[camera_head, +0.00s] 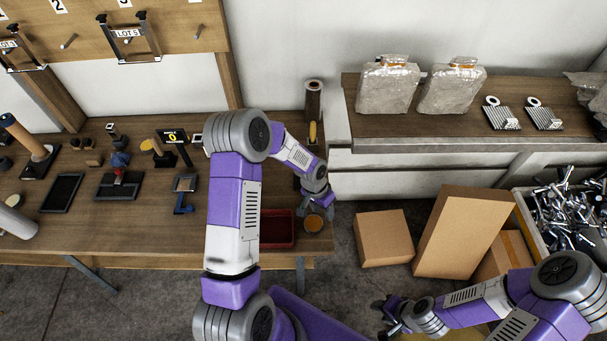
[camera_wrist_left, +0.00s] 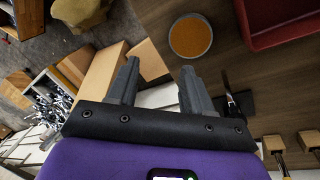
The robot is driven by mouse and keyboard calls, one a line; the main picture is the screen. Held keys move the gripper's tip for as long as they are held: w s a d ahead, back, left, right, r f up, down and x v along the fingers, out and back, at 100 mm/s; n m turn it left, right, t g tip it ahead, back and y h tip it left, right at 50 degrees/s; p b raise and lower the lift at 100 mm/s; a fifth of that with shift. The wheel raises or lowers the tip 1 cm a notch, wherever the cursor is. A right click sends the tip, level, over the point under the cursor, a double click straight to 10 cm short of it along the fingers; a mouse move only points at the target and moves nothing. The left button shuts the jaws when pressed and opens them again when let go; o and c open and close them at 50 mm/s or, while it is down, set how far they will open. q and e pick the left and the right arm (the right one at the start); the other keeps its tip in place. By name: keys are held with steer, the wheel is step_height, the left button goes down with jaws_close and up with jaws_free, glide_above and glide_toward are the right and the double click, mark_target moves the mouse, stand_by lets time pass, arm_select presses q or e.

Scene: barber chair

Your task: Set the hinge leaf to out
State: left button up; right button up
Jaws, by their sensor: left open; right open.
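I cannot tell for sure which part is the hinge leaf. A small blue and grey bracket (camera_head: 184,195) stands on the workbench left of my left arm and may be it. My left gripper (camera_head: 318,207) is over the bench's right end, above a round orange-filled dish (camera_head: 314,223), well apart from the bracket. In the left wrist view its two fingers (camera_wrist_left: 158,82) are spread with nothing between them, and the dish (camera_wrist_left: 190,36) lies beyond them. My right gripper (camera_head: 392,316) is low at the bottom right, open, away from the bench.
A dark red tray (camera_head: 278,228) sits beside the dish. Several small fixtures and a lit display (camera_head: 173,137) stand on the workbench (camera_head: 110,240). Cardboard boxes (camera_head: 383,238) and a bin of metal parts (camera_head: 565,215) are at the right. A shelf (camera_head: 440,133) holds wrapped packages.

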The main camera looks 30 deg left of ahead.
arm_select(q)
steer(key=w+a+r+y, duration=0.1)
steer(key=a+r, duration=0.1)
steer(key=a, duration=0.1)
steer(key=w+a+r, duration=0.2)
steer(key=a+r, duration=0.1)
steer(key=w+a+r+y+p, duration=0.1)
steer(key=a+r, duration=0.2)
steer(key=shift+w+a+r+m+y, duration=0.2)
steer(key=shift+w+r+m+y, duration=0.1)
steer(key=shift+w+m, duration=0.1)
step_height(320, 180, down, 7)
steer(key=shift+f+p, duration=0.2)
steer(key=shift+p, duration=0.15)
jaws_close()
